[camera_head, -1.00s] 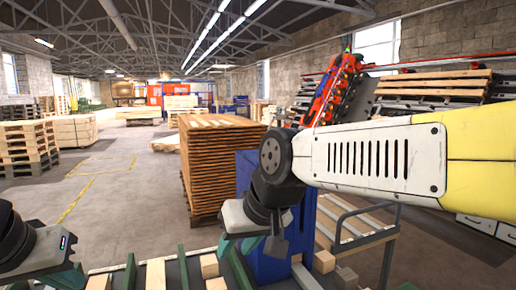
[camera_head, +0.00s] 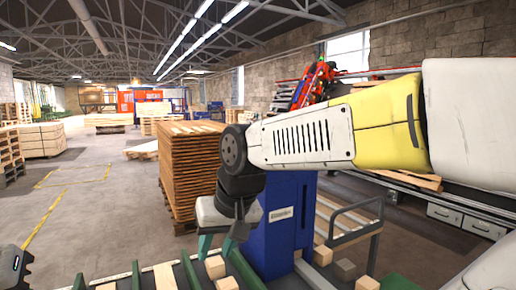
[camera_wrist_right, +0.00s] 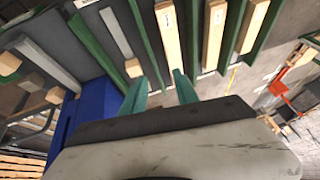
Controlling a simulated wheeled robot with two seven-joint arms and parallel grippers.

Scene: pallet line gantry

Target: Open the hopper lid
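A tall blue box (camera_head: 283,238) with a white label stands right of centre in the head view and may be the hopper. My right arm hides its upper part, and I cannot make out a lid. It also shows in the right wrist view (camera_wrist_right: 88,100), left of the gripper. My right gripper (camera_head: 218,247) hangs beside the box's left side. Its teal fingers stand apart in the right wrist view (camera_wrist_right: 160,90), with nothing between them. Part of my left gripper (camera_head: 14,268) shows at the lower left edge; its fingers are out of view.
Below is a rack with green rails (camera_head: 190,272) and wooden blocks (camera_head: 215,267). A stack of brown boards (camera_head: 190,165) stands behind the right gripper. A grey metal cart (camera_head: 350,232) is right of the blue box. Open floor lies at left.

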